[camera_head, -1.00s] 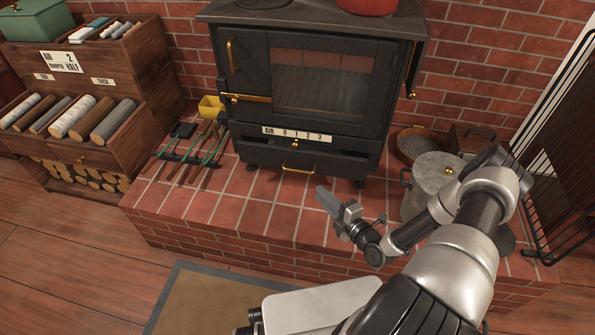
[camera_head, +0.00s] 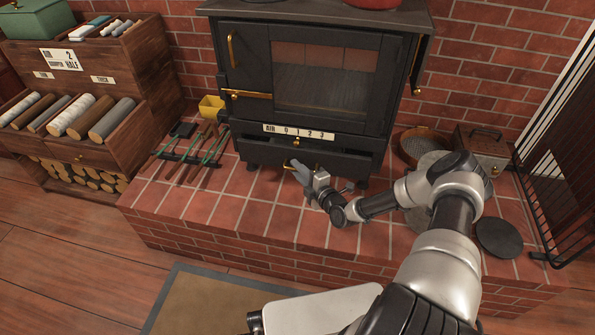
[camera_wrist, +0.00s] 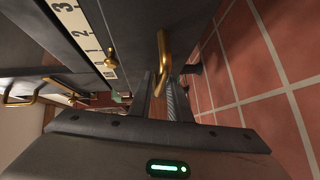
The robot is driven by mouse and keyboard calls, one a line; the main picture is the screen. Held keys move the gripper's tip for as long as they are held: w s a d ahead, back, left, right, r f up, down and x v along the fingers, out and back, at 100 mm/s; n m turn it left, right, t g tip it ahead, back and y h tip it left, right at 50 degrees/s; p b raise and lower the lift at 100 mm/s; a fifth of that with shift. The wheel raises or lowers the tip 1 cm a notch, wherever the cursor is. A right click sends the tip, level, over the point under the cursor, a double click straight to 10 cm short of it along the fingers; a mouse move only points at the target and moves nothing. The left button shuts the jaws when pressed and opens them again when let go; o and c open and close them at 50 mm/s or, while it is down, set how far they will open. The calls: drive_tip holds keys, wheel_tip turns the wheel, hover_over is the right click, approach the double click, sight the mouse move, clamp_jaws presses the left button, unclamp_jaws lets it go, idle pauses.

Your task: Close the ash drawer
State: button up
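The ash drawer (camera_head: 340,163) is the dark front low on the black stove, under the air scale. Its front appears to stand out a little from the stove body. Its brass handle (camera_wrist: 163,62) is large in the wrist view, at the fingertips; the head view shows only part of it beside my gripper. My gripper (camera_head: 297,170) is low in front of the drawer, at the handle. In the wrist view, my gripper (camera_wrist: 164,90) shows two fingers with a narrow gap between them. I cannot tell whether they touch the handle. Nothing is held.
A brass knob (camera_wrist: 110,60) sits by the air scale (camera_head: 297,132) above the drawer. Fire tools (camera_head: 195,155) lie left on the brick hearth (camera_head: 215,205). A grey pot stands right, partly behind my arm, with a dark round plate (camera_head: 499,238) nearby. The hearth's front middle is clear.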

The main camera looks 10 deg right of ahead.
sight(301, 162)
clamp_jaws()
drive_tip(key=shift+w+d, duration=0.25)
drive_tip(key=shift+w, duration=0.4)
drive_tip(key=shift+w+d, duration=0.3)
drive_tip(key=shift+w, duration=0.4)
drive_tip(key=shift+w+d, duration=0.25)
drive_tip(key=shift+w, duration=0.4)
drive_tip(key=shift+w+d+r, duration=0.15)
drive_tip(key=shift+d, duration=0.05)
unclamp_jaws()
drive_tip(key=shift+w, duration=0.1)
drive_tip(key=p+v, duration=0.4)
drive_tip(key=v, duration=1.3)
drive_tip(key=shift+s+f, duration=0.2)
drive_tip(key=shift+s, duration=0.2)
